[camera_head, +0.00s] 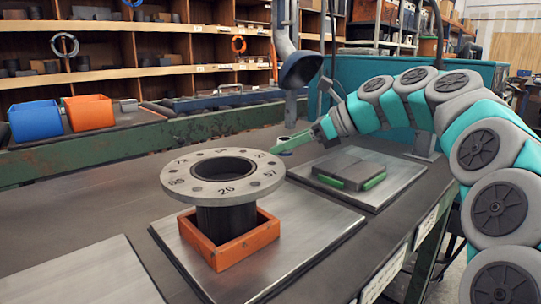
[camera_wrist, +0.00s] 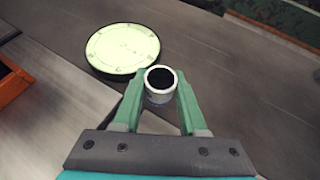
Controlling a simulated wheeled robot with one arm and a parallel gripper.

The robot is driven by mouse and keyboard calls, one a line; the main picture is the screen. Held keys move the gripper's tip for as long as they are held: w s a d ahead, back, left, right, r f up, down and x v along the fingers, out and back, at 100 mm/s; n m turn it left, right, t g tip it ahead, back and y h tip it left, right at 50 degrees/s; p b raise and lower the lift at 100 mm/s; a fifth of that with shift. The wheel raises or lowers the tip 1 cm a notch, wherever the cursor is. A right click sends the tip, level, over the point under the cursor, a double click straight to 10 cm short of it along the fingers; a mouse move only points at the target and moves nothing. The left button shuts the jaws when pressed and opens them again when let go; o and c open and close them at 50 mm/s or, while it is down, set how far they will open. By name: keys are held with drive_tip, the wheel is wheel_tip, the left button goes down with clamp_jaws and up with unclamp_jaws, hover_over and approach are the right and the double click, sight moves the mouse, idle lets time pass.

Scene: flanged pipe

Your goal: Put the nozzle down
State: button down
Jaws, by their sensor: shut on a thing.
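The nozzle (camera_wrist: 160,82) is a short pale cylinder with a dark round opening at its top. In the wrist view it sits between the fingertips of my gripper (camera_wrist: 158,92), which is shut on it. In the wrist view a round pale disc (camera_wrist: 122,47) with a dark rim lies on the bench just beyond and to the left of the nozzle. In the head view my gripper (camera_head: 296,143) is behind and to the right of the flanged pipe (camera_head: 226,176). The nozzle's underside is hidden, so I cannot tell whether it touches the bench.
The flanged pipe stands in an orange square holder (camera_head: 245,240) on a metal plate (camera_head: 310,235). A grey block with green edges (camera_head: 349,167) lies on another plate at right. Blue (camera_head: 36,121) and orange (camera_head: 89,112) bins stand at back left. A grey hood (camera_head: 300,68) hangs behind my gripper.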

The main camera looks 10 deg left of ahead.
drive_tip(key=w+a, duration=0.1)
drive_tip(key=w, duration=0.1)
drive_tip(key=w+a, duration=0.1)
drive_tip(key=a, duration=0.1)
drive_tip(key=shift+w+a+f, duration=0.1)
drive_tip(key=shift+w+f, duration=0.1)
drive_tip(key=shift+w, duration=0.2)
drive_tip(key=shift+f, duration=1.75)
drive_tip(key=shift+f, duration=0.15)
drive_tip(key=shift+c, duration=2.3)
unclamp_jaws()
